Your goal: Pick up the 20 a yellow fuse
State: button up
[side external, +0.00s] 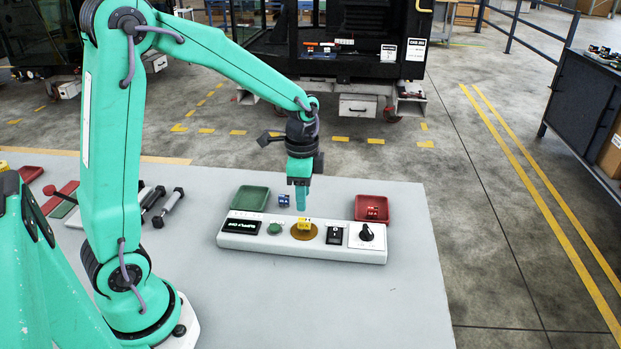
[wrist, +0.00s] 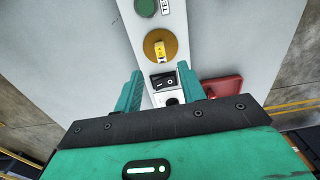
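The yellow fuse (side external: 304,224) stands on a round amber disc (side external: 304,235) in the middle of the white control panel (side external: 231,242). In the wrist view the fuse (wrist: 159,50) shows upright on the disc, beyond my fingertips. My gripper (side external: 301,207) points down above the panel, slightly above and behind the fuse in the side view. In the wrist view my gripper (wrist: 161,80) has its fingers spread wide with nothing between them. The fuse is apart from both fingers.
The panel also carries a green button (side external: 275,229), a rocker switch (side external: 335,235) and a black knob (side external: 366,232). Behind it are a green tray (side external: 250,191), a blue fuse (side external: 284,200) and a red tray (side external: 360,212) holding a red fuse (side external: 373,210). The tabletop in front is clear.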

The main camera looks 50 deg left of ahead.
aim_at(304, 220)
jog(key=shift+w+f, duration=0.15)
jog(key=shift+f, duration=4)
grip_shut()
